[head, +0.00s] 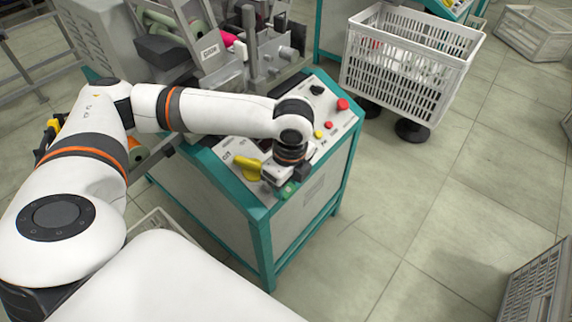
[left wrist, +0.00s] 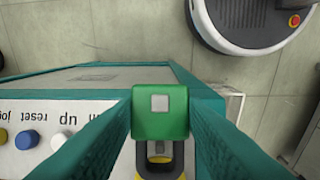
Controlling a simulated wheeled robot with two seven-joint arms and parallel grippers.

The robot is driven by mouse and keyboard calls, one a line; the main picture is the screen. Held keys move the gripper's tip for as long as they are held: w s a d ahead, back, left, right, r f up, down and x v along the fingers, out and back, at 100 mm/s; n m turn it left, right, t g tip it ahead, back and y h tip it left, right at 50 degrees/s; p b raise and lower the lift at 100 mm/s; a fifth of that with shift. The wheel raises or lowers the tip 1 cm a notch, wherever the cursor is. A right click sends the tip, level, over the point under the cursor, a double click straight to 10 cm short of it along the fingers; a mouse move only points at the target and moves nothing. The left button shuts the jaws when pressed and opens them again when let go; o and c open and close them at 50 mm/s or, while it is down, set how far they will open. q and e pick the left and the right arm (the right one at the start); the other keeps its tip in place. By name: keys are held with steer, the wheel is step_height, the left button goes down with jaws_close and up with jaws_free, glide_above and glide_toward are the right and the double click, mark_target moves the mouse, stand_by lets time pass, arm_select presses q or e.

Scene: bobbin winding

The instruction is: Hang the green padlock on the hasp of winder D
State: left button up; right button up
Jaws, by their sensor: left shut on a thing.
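The green padlock (left wrist: 160,113) is between the two fingers of my left gripper (left wrist: 160,120), which is shut on its body. Its grey shackle (left wrist: 160,149) points to the bottom of the left wrist view, against a yellow part (left wrist: 149,169) there. I cannot tell whether the shackle passes through anything. In the head view the padlock (head: 289,189) shows as a small green patch under my left gripper (head: 281,180), at the front edge of the winder's panel (head: 232,150). A yellow handle-like part (head: 248,167) is just left of it. My right gripper is not in view.
The panel carries a red button (head: 342,104) and several smaller buttons, including a blue one (left wrist: 26,139). The teal-framed cabinet (head: 265,240) stands below. The floor to the right is mostly clear.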

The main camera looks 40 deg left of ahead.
arm_select(q)
steer(key=shift+a+f, duration=0.2)
steer(key=shift+f, duration=0.2)
steer(key=shift+a+f, duration=0.2)
steer(key=shift+f, duration=0.25)
steer(key=shift+f, duration=0.1)
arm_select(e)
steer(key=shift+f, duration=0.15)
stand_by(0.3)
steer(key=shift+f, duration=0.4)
arm_select(q)
steer(key=shift+d+f, duration=0.1)
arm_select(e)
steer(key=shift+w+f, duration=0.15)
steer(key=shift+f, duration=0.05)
arm_select(q)
steer(key=shift+p, duration=0.3)
